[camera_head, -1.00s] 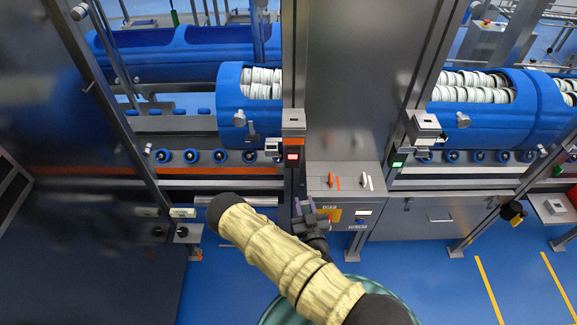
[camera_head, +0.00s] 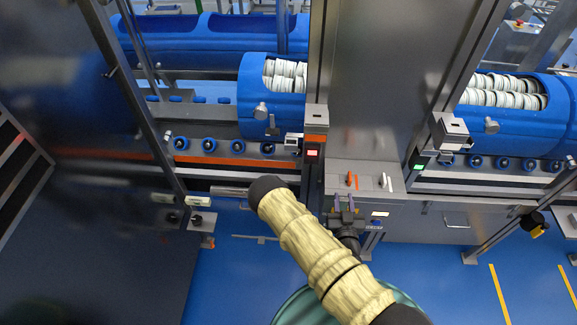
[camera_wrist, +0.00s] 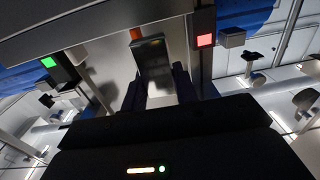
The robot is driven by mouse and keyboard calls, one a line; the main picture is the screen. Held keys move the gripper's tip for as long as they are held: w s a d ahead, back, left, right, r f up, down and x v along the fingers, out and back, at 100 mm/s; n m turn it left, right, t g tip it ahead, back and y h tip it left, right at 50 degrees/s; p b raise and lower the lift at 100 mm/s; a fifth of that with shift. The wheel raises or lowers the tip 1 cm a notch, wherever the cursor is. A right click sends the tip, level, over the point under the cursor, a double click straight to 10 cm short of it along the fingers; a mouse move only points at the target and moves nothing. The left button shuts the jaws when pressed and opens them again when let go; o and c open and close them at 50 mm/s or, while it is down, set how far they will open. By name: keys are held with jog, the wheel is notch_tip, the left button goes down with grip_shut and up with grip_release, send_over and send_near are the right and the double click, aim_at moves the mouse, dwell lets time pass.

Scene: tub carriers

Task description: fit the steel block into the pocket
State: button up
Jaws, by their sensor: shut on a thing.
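My gripper (camera_head: 344,203) is in front of the low grey cabinet between the two machine bays, below its sloped control panel. In the wrist view my gripper (camera_wrist: 160,88) has its two dark fingers on either side of a dark grey steel block (camera_wrist: 153,62), which sticks out ahead of them. The block cannot be made out in the head view. I cannot pick out the pocket with certainty. A grey housing with a small dark opening on top (camera_head: 316,113) sits above the red light, and a similar housing (camera_head: 450,128) stands by the green light.
The control panel (camera_head: 362,178) carries orange and white handles. Blue tub carriers (camera_head: 275,105) with white rolled contents stand behind on rollers, left and right of a tall steel column (camera_head: 385,70). A teal round surface lies below my arm. Blue floor (camera_head: 430,285) is clear at lower right.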

jog(key=w+a+r+b, duration=0.1)
jog(key=a+r, duration=0.5)
jog(key=a, duration=0.3)
jog(key=w+a+r+b, duration=0.1)
jog(key=w+a+r, duration=0.1)
jog(key=a+r, duration=0.4)
jog(key=a, duration=0.3)
jog(key=shift+w+h+b, duration=0.25)
jog(key=shift+h+b, duration=0.05)
jog(key=shift+b, duration=0.05)
jog(key=shift+b, duration=0.4)
send_near(292, 122)
jog(key=shift+w+d+r+b, duration=0.1)
jog(key=shift+w+b, duration=2.1)
jog(key=shift+w, duration=1.2)
jog(key=shift+b, duration=0.4)
jog(key=shift+b, duration=1.1)
